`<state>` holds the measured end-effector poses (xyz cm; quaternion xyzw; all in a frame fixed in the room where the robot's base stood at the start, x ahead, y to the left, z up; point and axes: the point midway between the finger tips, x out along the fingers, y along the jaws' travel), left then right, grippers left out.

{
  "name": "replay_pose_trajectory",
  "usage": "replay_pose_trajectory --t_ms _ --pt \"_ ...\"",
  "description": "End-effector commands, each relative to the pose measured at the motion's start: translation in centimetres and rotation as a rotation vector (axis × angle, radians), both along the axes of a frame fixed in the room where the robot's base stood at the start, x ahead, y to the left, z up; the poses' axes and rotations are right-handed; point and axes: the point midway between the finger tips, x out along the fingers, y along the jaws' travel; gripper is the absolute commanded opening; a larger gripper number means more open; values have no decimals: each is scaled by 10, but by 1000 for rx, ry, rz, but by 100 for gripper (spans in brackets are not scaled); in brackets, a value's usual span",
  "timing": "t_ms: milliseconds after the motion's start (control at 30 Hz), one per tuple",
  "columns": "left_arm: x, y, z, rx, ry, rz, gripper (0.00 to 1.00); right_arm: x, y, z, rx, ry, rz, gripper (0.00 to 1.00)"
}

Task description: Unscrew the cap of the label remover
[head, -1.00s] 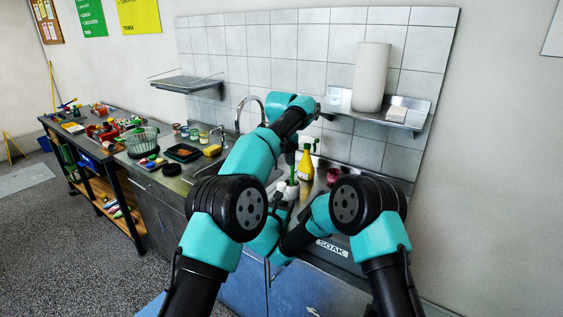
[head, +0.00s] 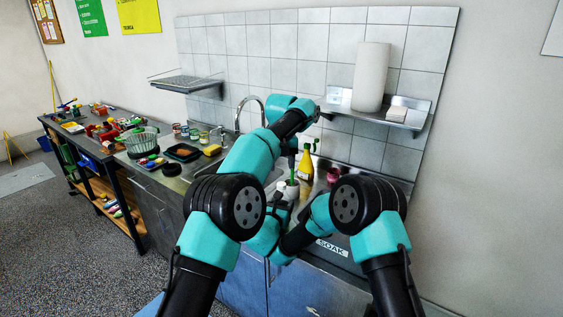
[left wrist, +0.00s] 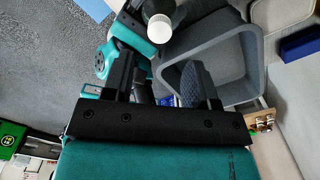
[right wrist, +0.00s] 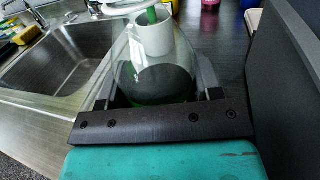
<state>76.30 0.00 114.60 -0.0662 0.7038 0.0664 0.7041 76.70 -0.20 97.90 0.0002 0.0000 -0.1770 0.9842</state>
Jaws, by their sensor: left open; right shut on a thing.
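The label remover is a clear bottle (right wrist: 165,82) with dark green contents in the right wrist view. My right gripper (right wrist: 155,76) is shut around its body. Its white cap (right wrist: 118,8) shows at the top edge of that view. In the left wrist view the white cap (left wrist: 160,28) faces me, beyond the fingertips and roughly in line with the gap between them. My left gripper (left wrist: 160,62) is open and empty, apart from the cap. In the head view the cap (head: 281,186) is small, and my arms hide most of the bottle and both gripper tips.
A white holder with a green-handled brush (right wrist: 152,38) stands behind the bottle. A yellow bottle (head: 305,167) and pink cup (head: 333,175) stand near the tiled wall. The steel sink (right wrist: 70,55) is left of the bottle. A grey bin (left wrist: 248,75) appears in the left wrist view.

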Motion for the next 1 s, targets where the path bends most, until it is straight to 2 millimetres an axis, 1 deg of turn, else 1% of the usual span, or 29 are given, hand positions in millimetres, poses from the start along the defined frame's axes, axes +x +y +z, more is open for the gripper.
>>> replay_pose_trajectory --t_ms 167,400,533,700,933,967,1000 --pt "-1 1 -17 1 3 0 53 0 0 0 0 -1 0 0" --pt "-1 1 -51 1 2 1 53 0 0 0 0 -1 0 0" --pt "-1 0 -64 0 1 1 53 0 0 0 0 -1 0 0" --pt "-1 0 -72 0 0 1 53 0 0 0 0 -1 0 0" --pt "-1 0 -72 -1 0 1 53 0 0 0 0 -1 0 0" --pt "-1 0 -72 0 0 1 52 0 0 0 0 -1 0 0" --pt "-1 0 -72 0 0 1 48 0 0 0 0 -1 0 0"
